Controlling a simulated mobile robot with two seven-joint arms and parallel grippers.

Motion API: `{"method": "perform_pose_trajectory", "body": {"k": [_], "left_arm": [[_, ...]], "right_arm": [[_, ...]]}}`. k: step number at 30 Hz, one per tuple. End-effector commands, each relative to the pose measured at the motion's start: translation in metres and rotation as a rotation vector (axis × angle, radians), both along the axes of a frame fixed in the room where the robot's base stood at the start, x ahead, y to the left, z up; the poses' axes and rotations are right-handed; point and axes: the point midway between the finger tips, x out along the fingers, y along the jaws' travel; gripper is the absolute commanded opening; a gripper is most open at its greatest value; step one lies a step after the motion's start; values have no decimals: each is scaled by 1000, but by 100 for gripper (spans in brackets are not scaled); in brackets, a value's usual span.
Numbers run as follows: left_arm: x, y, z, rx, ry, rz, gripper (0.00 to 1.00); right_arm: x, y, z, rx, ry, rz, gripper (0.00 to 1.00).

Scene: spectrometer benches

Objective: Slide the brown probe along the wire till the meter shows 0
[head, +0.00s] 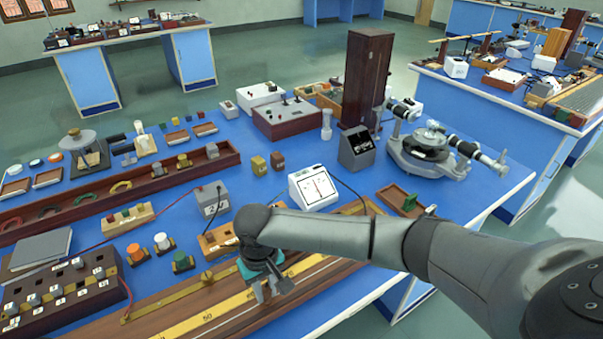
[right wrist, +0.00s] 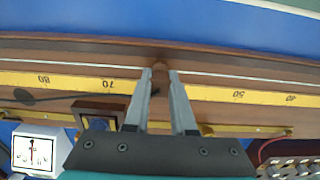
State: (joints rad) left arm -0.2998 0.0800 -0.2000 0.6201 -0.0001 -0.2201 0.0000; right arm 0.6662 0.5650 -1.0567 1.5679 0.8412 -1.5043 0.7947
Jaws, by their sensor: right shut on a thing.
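The brown probe (right wrist: 160,67) stands between the fingertips of my right gripper (right wrist: 160,80), which is shut on it. The tip is at the pale wire (right wrist: 230,76), beside the yellow scale between the 70 and 50 marks; I cannot tell whether it touches. In the head view my right gripper (head: 266,291) is low over the wooden wire board (head: 160,318) and hides the probe. The white meter (head: 314,187) stands behind the board; its needle is near the middle of the dial, but the exact reading is too small. It also shows in the right wrist view (right wrist: 38,152). My left gripper is out of view.
A small wooden box (head: 218,240) stands just behind the board, close to my gripper. A spectrometer (head: 430,150) is at the back right. Blue table shows in front of the board.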

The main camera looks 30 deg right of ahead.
Motion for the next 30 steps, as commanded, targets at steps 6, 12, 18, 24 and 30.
{"method": "perform_pose_trajectory", "body": {"k": [6, 12, 18, 24, 30], "left_arm": [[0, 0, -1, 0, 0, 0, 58], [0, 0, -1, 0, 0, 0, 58], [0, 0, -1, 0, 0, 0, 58], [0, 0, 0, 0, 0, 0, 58], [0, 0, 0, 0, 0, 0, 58]], "right_arm": [[-5, 0, -5, -3, 14, 2, 0], [-5, 0, -5, -3, 14, 2, 0], [-5, 0, -5, -3, 14, 2, 34], [-5, 0, -5, -2, 12, 2, 57], [-4, 0, -4, -1, 11, 2, 58]]}}
